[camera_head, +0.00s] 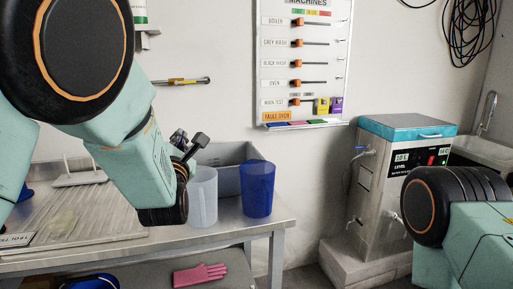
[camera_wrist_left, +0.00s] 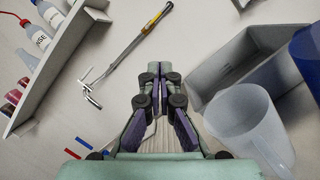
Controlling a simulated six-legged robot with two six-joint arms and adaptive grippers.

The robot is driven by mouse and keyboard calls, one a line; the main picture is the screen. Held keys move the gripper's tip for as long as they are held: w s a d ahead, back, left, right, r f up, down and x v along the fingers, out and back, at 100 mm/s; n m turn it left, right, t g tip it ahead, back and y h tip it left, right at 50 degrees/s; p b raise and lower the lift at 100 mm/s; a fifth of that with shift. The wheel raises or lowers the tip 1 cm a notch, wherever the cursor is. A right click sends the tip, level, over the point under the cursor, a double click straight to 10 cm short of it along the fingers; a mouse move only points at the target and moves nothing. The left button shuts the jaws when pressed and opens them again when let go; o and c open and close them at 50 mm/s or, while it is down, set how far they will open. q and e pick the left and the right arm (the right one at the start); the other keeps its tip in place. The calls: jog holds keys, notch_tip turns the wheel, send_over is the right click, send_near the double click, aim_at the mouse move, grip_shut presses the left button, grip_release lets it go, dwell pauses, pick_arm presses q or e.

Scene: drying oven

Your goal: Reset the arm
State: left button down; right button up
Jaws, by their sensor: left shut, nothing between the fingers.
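My left arm comes in from the left in the head view. Its gripper (camera_head: 194,148) is mostly hidden behind my wrist; only dark finger parts show beside the clear jug. In the left wrist view the gripper (camera_wrist_left: 159,76) is shut, with its fingertips together and nothing between them. My right arm shows at the right of the head view, but its gripper is out of view.
A clear jug (camera_head: 203,197), a blue jug (camera_head: 258,189) and a grey bin (camera_head: 224,158) stand on the bench (camera_head: 275,217) near my left gripper. The steel oven (camera_head: 372,190) stands right. A bottle shelf (camera_wrist_left: 48,70) and wall tool (camera_wrist_left: 133,50) show too.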

pick_arm(q)
jog(key=s+a+f+m+g+h, duration=0.1)
jog(key=s+f+m+g, duration=0.5)
jog(key=f+m, duration=0.65)
jog(key=s+a+f+m+g+h, duration=0.1)
jog(key=s+a+f+m+g, duration=0.15)
jog(key=s+f+m, duration=0.95)
jog(key=s+f+m+g, duration=0.1)
jog(key=s+f+g, duration=0.2)
jog(key=s+f, duration=0.4)
jog(key=s+f+m+g, duration=0.1)
jog(key=s+f+g, duration=0.3)
jog(key=s, duration=0.9)
jog(key=s+f+m+g, duration=0.2)
jog(key=s+f+g, duration=0.2)
jog(key=s+f, duration=0.6)
jog(key=shift+s+a+f+h, duration=0.2)
jog(key=shift+s+a+h, duration=0.15)
jog(key=shift+a+h, duration=0.1)
jog(key=shift+s+a+g, duration=0.1)
jog(key=shift+s+g, duration=0.05)
jog(key=shift+g, duration=0.1)
